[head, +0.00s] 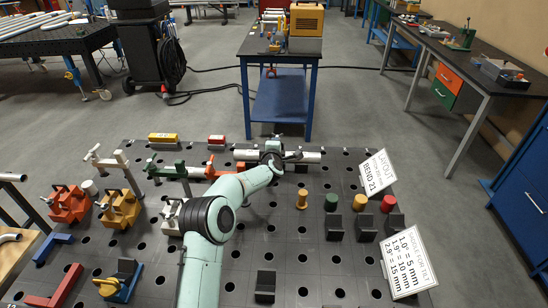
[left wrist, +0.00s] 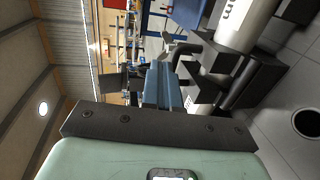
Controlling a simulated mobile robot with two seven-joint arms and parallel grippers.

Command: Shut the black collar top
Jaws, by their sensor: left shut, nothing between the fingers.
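The black collar (left wrist: 255,78) shows in the left wrist view as dark blocks around a pale tube (left wrist: 238,25). A dark bent handle (left wrist: 182,52) stands just beyond my fingertips; I cannot tell whether they touch it. I cannot clearly tell how far the collar's top is swung. In the head view the same tube (head: 308,156) lies at the back of the perforated table, and my arm's wrist hides most of the collar. My left gripper (left wrist: 163,70) is shut and empty, beside the collar. It also sits at the tube in the head view (head: 286,157). My right gripper is not in view.
An orange clamp (head: 222,170) and a green clamp (head: 167,171) stand left of my wrist. Orange and yellow blocks (head: 120,208) stand further left. Signs (head: 378,172) and coloured cylinders (head: 331,202) stand right. The perforated table (head: 300,250) has clear patches at the front.

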